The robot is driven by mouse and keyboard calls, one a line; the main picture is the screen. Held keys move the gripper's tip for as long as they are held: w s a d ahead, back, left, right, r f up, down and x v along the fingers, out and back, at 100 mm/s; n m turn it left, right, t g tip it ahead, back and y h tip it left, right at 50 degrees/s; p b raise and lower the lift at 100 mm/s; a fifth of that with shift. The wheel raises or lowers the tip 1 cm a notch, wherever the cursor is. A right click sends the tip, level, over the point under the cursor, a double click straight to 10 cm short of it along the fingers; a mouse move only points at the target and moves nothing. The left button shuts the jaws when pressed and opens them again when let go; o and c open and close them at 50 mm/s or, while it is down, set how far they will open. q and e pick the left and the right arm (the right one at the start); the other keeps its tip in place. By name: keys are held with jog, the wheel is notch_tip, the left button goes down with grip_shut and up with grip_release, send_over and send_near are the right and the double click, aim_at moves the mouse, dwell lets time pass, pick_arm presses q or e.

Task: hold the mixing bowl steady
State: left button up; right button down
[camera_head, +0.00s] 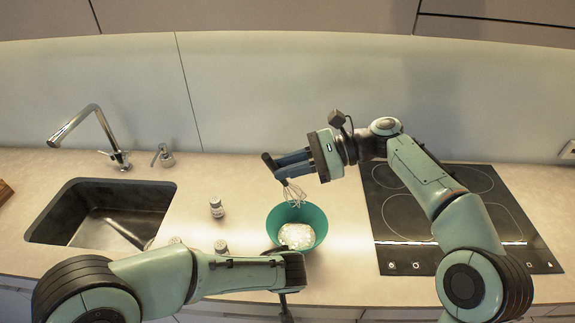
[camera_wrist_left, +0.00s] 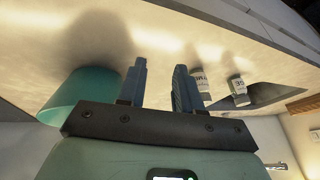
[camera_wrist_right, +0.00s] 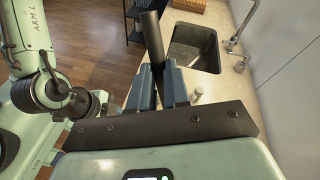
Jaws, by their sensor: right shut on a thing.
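The teal mixing bowl (camera_head: 310,222) stands on the counter with a white, powdery-looking mass inside. In the left wrist view, its wall (camera_wrist_left: 78,97) is left of my left gripper (camera_wrist_left: 160,82). The left fingers are spread with nothing between them, close to the bowl but not around it. In the head view the left wrist is at the bowl's near side and its fingers are hard to make out. My right gripper (camera_head: 293,159) is shut on the whisk (camera_head: 293,194), above the bowl's far side. The whisk's dark handle (camera_wrist_right: 152,38) shows in the right wrist view.
A bottle (camera_head: 217,208) stands left of the bowl; more small containers (camera_head: 221,246) stand just behind my left forearm. The sink (camera_head: 110,213) is at left and the cooktop (camera_head: 445,215) at right. Counter (camera_head: 345,255) right of the bowl is clear.

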pick_arm(q)
jog(key=w+d+r+n+t, duration=0.1)
jog(key=w+r+n, duration=0.2)
jog(key=w+r, duration=0.45)
jog(key=shift+h, duration=0.3)
jog(key=shift+w+d+x, duration=0.1)
jog(key=shift+w+x, duration=0.1)
jog(key=shift+x, duration=1.65)
jog(key=shift+w+d+x, duration=0.1)
jog(key=shift+w+x, duration=0.05)
jog(key=shift+x, duration=1.7)
jog(key=shift+w+d+x, duration=0.1)
jog(key=shift+w+x, duration=0.1)
jog(key=shift+x, duration=1.65)
jog(key=shift+r, duration=0.15)
grip_shut()
jog(key=shift+s, duration=0.1)
jog(key=shift+s+a, duration=0.1)
jog(key=shift+a, duration=0.1)
